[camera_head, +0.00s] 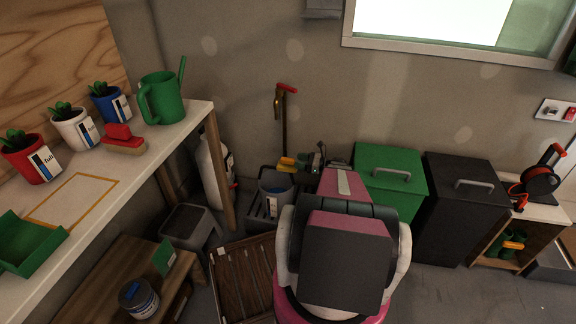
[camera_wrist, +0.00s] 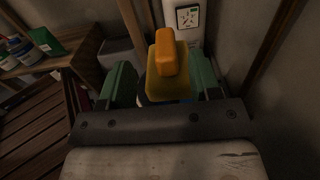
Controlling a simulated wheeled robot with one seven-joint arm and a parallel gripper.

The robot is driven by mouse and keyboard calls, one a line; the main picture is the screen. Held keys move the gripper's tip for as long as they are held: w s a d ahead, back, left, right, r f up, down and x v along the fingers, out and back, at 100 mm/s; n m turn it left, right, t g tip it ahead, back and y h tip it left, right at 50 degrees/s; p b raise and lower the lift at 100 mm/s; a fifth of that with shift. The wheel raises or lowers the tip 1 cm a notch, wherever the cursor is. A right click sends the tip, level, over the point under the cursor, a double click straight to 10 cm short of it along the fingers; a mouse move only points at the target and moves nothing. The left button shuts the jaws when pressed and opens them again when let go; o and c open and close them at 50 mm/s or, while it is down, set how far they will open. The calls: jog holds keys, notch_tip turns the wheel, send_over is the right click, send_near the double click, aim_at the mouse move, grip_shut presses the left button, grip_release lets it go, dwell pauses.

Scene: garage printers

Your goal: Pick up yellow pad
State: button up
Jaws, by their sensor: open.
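The yellow pad (camera_wrist: 168,84) has an orange handle on top. In the wrist view it shows between the two green fingers of my gripper (camera_wrist: 163,82), which are apart. In the head view the pad (camera_head: 287,163) is a small yellow-orange shape just left of my gripper (camera_head: 304,161), above the blue and grey containers near the wall. My gripper is open. What the pad rests on is largely hidden, and I cannot tell whether the fingers touch it.
A white extinguisher-like cylinder (camera_head: 212,170) and a wooden table leg (camera_head: 221,178) are to the left. A green bin (camera_head: 388,163) and a black bin (camera_head: 463,215) stand to the right.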

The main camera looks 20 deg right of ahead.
aim_at(290, 159)
jog(key=shift+w+x, duration=0.15)
jog(key=shift+x, duration=1.2)
jog(key=shift+w+x, duration=0.15)
jog(key=shift+x, duration=1.25)
jog(key=shift+d+f, duration=0.1)
jog(key=shift+d, duration=0.1)
jog(key=shift+s, duration=0.1)
jog(key=shift+c, duration=0.3)
grip_shut()
jog(key=shift+r, duration=0.55)
jog(key=r, duration=0.1)
jog(key=a+r, duration=0.1)
jog(key=r, duration=0.2)
jog(key=shift+s+a, duration=0.2)
jog(key=shift+s, duration=0.1)
jog(key=s+a+r, duration=0.2)
jog(key=a+r, duration=0.4)
jog(key=a, duration=0.3)
jog(key=shift+s+a, duration=0.25)
jog(key=shift+a, duration=0.15)
